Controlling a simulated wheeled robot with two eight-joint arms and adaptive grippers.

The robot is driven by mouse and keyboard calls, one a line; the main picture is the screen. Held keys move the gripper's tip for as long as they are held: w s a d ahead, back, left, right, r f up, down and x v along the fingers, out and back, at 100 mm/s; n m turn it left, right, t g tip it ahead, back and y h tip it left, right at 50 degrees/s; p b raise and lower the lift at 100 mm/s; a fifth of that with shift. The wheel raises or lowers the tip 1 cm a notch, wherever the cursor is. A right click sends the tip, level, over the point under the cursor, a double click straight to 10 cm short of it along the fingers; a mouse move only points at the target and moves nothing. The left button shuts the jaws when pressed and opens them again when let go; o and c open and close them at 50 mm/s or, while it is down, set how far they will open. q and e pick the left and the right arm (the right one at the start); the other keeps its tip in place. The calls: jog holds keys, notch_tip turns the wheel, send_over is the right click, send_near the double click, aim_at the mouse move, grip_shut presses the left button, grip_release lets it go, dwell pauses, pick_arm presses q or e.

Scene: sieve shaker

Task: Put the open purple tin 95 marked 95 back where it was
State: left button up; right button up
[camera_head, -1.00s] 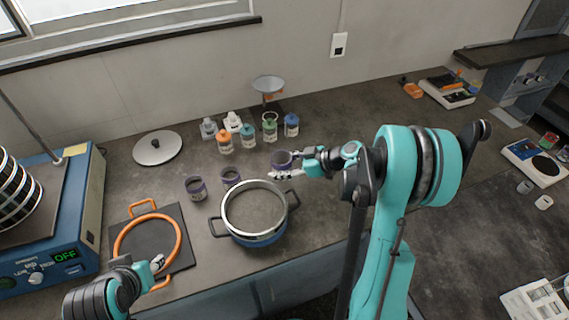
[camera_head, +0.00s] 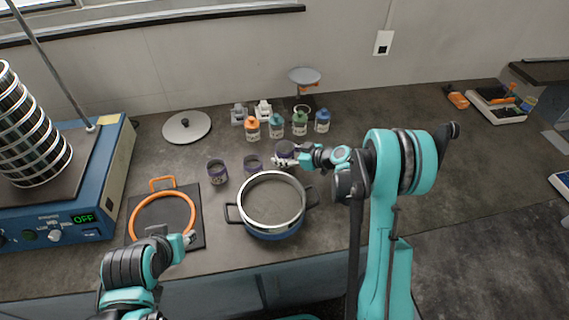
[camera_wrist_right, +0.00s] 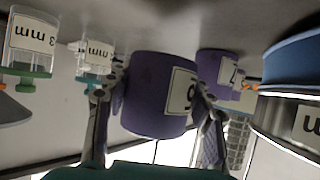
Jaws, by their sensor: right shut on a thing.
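My right gripper (camera_head: 277,160) is shut on a purple tin (camera_head: 286,150), behind the blue pot. In the right wrist view the held tin (camera_wrist_right: 155,95) sits between both fingers (camera_wrist_right: 158,108); its pale label is partly hidden and shows part of a number. I cannot tell whether the tin touches the counter.
The blue pot (camera_head: 268,234) with a metal rim stands just in front of the tins. An orange ring (camera_head: 147,204) lies on a mat (camera_head: 200,220) at left. The counter right of my right arm is largely clear.

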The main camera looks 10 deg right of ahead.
notch_tip(320, 180, down, 4)
jog(key=shift+r+b, duration=0.15)
jog(key=shift+b, duration=0.5)
jog(key=o, duration=1.2)
jog(key=shift+o, duration=0.2)
